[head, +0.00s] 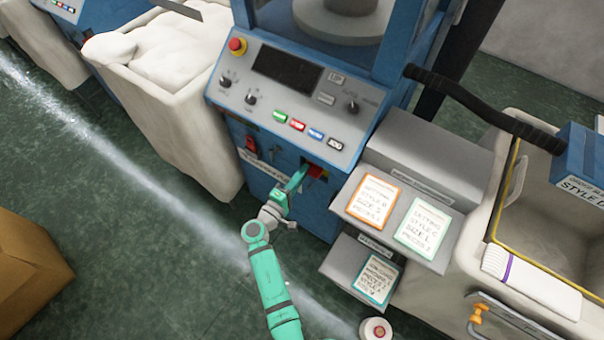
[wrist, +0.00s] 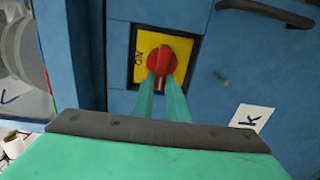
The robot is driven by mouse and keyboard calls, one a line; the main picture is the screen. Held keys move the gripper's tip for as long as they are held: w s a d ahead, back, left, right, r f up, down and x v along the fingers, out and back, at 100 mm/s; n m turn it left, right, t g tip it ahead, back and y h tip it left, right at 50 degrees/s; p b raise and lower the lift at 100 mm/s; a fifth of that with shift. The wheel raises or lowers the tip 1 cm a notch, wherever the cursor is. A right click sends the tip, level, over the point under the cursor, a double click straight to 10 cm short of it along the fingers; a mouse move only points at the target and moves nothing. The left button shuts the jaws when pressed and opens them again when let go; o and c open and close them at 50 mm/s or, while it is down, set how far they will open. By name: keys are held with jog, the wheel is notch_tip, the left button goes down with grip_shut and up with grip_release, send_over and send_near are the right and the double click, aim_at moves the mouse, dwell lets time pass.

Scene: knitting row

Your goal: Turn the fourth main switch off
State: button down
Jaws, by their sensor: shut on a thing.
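The main switch is a red rotary knob (wrist: 161,55) on a yellow plate (wrist: 146,42), set in the front of a blue machine (head: 262,183). In the head view the switch (head: 318,171) shows only partly beyond my gripper. The letters ON stand on the plate to the left of the knob in the wrist view. My gripper (wrist: 161,80) is shut on the knob, one green finger on each side of its grip. In the head view my gripper (head: 302,176) reaches the machine front below the control panel. Which position the knob points to is hard to tell.
The sloped control panel (head: 290,100) with buttons, dials and a red stop button (head: 237,45) overhangs the switch. Grey card shelves (head: 430,165) stand close on the right. A white bin (head: 165,110) is on the left. Open green floor (head: 150,240) lies in front; a cardboard box (head: 28,270) stands lower left.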

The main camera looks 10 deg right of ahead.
jog(key=c, duration=1.7)
grip_release()
jog(key=shift+d, duration=0.1)
jog(key=shift+c, duration=0.2)
jog(key=v, duration=1.1)
